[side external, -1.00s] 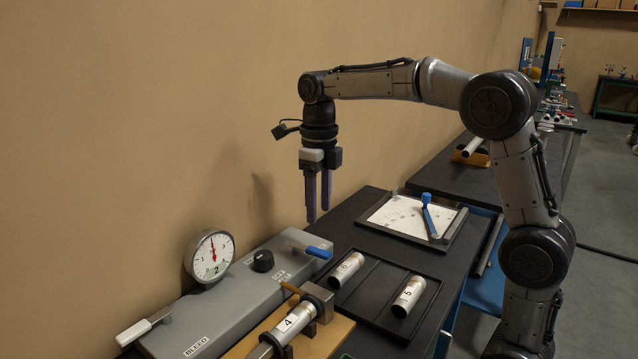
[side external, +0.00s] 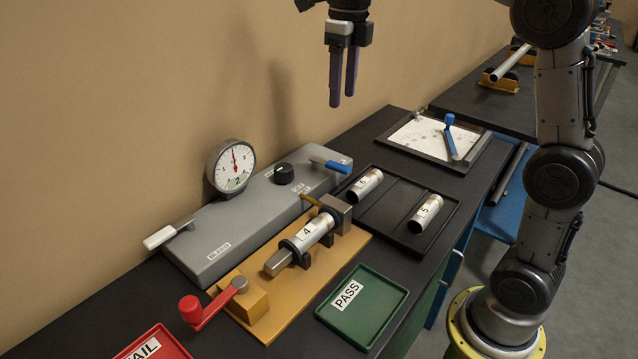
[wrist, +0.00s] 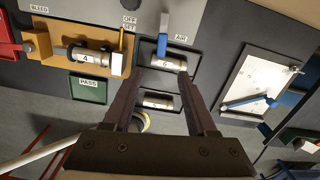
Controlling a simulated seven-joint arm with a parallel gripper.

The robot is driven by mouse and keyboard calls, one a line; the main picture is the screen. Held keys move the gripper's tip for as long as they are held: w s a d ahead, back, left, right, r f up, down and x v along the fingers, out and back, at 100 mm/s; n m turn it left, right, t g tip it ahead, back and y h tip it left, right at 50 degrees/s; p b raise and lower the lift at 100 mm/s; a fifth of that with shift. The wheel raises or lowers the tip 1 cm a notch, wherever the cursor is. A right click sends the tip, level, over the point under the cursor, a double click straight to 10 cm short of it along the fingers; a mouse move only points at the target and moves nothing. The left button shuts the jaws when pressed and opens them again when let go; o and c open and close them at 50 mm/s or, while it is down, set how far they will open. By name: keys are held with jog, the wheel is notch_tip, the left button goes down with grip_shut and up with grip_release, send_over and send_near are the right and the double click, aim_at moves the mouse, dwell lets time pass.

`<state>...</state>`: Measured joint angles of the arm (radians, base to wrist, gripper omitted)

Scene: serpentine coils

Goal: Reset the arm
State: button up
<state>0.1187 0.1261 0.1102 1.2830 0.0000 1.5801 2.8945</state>
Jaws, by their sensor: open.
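My gripper (side external: 343,90) hangs above the bench with its two dark fingers pointing down. It is open and empty, and it touches nothing. In the wrist view, its fingers (wrist: 172,85) are spread apart above the black tray, with cylinder 6 (wrist: 163,66) and a second cylinder (wrist: 158,101) seen between them. In the side view, cylinder 6 (side external: 365,184) and cylinder 5 (side external: 425,213) lie in the black tray (side external: 385,207). Cylinder 4 (side external: 309,233) lies in the fixture on the yellow board (side external: 335,254).
A grey panel (side external: 225,235) with a round gauge (side external: 231,167) stands by the wall. A green PASS tray (side external: 362,308) and a red FAIL tray (side external: 155,344) lie in front. A white chart board (side external: 435,138) with a blue lever is behind. The air above the bench is clear.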

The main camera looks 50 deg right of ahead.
jog(key=s+a+n+t, duration=0.35)
jog(key=s+n, duration=0.65)
jog(key=s, duration=0.6)
jog(key=s+f+n+t, duration=0.1)
jog(key=s+f+n, duration=0.2)
jog(key=n, duration=0.9)
jog(key=s+a+f+n, duration=0.1)
jog(key=s+f+n, duration=0.2)
jog(key=f+n, duration=0.4)
jog(key=n, duration=0.5)
jog(key=shift+s+f+n+t, duration=0.3)
jog(key=shift+f+t, duration=0.05)
jog(key=shift+f, duration=0.05)
